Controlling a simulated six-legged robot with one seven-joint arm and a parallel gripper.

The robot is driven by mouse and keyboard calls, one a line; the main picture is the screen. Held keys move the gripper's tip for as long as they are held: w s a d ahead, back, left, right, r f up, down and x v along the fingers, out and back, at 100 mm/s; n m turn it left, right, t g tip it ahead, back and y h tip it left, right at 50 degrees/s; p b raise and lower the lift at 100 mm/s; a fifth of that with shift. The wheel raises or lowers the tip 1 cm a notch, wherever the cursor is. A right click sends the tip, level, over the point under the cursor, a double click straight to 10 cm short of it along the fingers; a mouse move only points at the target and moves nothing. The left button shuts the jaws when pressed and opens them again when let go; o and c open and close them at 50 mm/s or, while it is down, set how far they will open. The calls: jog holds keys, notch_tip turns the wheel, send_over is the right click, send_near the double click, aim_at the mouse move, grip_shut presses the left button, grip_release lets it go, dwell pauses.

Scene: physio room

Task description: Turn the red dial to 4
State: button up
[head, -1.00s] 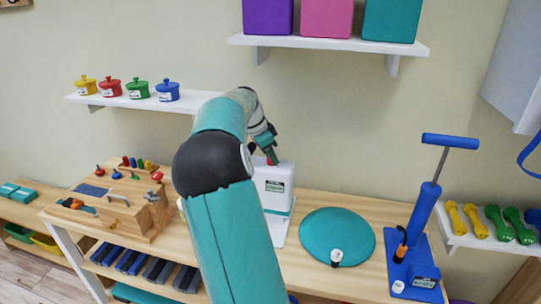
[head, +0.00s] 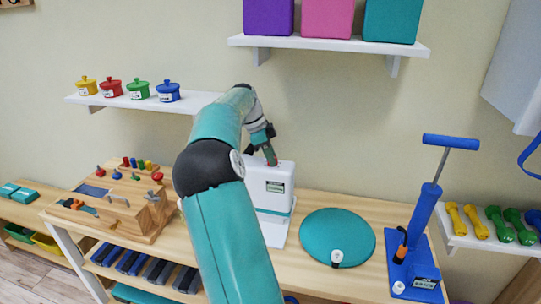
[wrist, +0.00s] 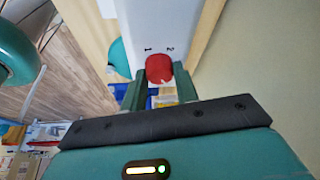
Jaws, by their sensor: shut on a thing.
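The red dial (wrist: 160,69) sits on the white box (wrist: 158,22), with the printed numbers 1 and 2 showing beside it in the wrist view. Other numbers and the dial's pointer are hidden or cannot be made out. My gripper (wrist: 159,77) is shut on the dial, one green finger on each side. In the head view my gripper (head: 269,154) reaches down at the top of the white box (head: 272,186), and the dial is mostly hidden by the fingers there.
The box stands on a wooden bench. A wooden board with knobs and latches (head: 115,205) is to its left, a teal disc (head: 338,237) and a blue pump (head: 423,215) to its right. Shelves with small pots (head: 139,89) and large blocks (head: 325,18) hang above.

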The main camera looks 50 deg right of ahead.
jog(key=o, duration=1)
jog(key=shift+v, duration=6.9)
jog(key=shift+a, duration=0.1)
